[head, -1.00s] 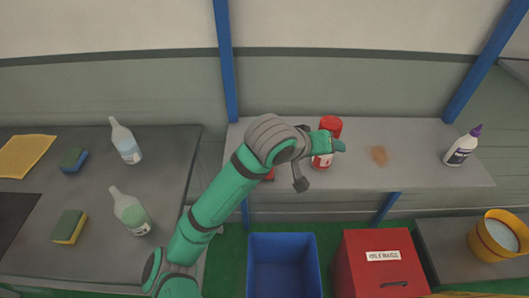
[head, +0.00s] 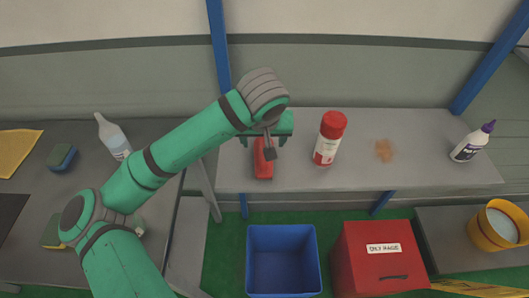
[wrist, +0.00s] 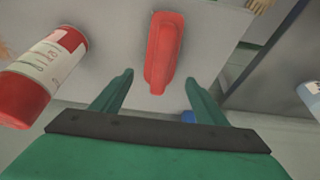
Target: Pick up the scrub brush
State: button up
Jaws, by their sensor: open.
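The red scrub brush (head: 264,158) lies on the grey shelf (head: 350,177), left of a red-capped canister. In the wrist view the brush (wrist: 164,52) lies lengthwise ahead, its near end close to the space between the fingers. My gripper (wrist: 159,77) is open and empty, with one finger to each side of the brush's line. In the head view my gripper (head: 264,143) is over the brush, and the arm hides part of it. I cannot tell the exact height of the fingers above the shelf.
The red-capped canister (head: 328,138) stands close right of the brush; it also shows in the wrist view (wrist: 45,75). A brown stain (head: 384,150) and a white bottle (head: 472,142) are farther right. A blue bin (head: 284,262) and red box (head: 381,258) stand below the shelf.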

jog(key=shift+x, duration=1)
jog(key=f, duration=0.3)
jog(key=shift+w+f, duration=0.1)
jog(key=shift+w, duration=0.15)
jog(key=shift+w+f, duration=0.3)
jog(key=shift+f, duration=0.35)
jog(key=c, duration=1.1)
jog(key=shift+d, duration=0.1)
jog(key=shift+c, duration=0.2)
